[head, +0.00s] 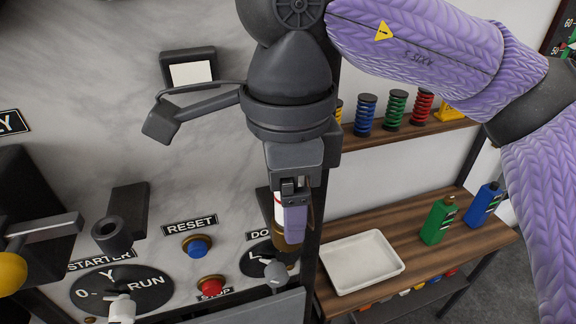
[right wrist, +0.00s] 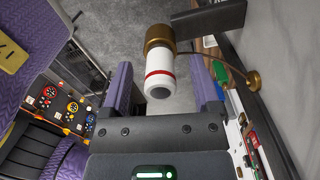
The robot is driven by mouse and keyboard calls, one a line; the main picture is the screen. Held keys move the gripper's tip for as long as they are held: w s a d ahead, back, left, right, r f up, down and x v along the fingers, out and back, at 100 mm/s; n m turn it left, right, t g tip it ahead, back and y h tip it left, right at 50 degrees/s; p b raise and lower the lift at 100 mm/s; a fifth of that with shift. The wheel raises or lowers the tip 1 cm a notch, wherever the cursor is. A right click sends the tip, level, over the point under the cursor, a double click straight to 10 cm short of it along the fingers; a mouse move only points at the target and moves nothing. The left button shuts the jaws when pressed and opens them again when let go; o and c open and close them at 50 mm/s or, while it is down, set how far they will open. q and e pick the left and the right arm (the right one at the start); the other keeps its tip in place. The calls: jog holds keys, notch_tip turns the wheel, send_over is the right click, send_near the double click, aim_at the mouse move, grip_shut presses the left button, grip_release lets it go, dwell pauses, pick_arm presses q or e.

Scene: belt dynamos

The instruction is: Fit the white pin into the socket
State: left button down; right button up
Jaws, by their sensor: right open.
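The white pin (head: 278,208) has a red band and a brass end. In the head view it is partly hidden behind my right gripper (head: 292,215), which points down in front of the panel. In the right wrist view the pin (right wrist: 160,75) stands between the two purple fingers of my right gripper (right wrist: 160,88), with a gap on each side. The gripper is open. A thin cord runs from near the brass end to a brass disc (right wrist: 253,80) on the panel. A dark grey tube (head: 112,235) with a round opening juts from the panel; I cannot tell if it is the socket.
The panel carries a blue button (head: 197,246), a red button (head: 210,284), a starter knob (head: 121,307) and a dark bracket (head: 188,70). To the right, a wooden shelf holds a white tray (head: 362,262), a green bottle (head: 438,220) and a blue bottle (head: 485,204).

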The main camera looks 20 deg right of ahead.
grip_shut()
jog(key=shift+r+p, duration=1.7)
jog(key=shift+r, duration=0.6)
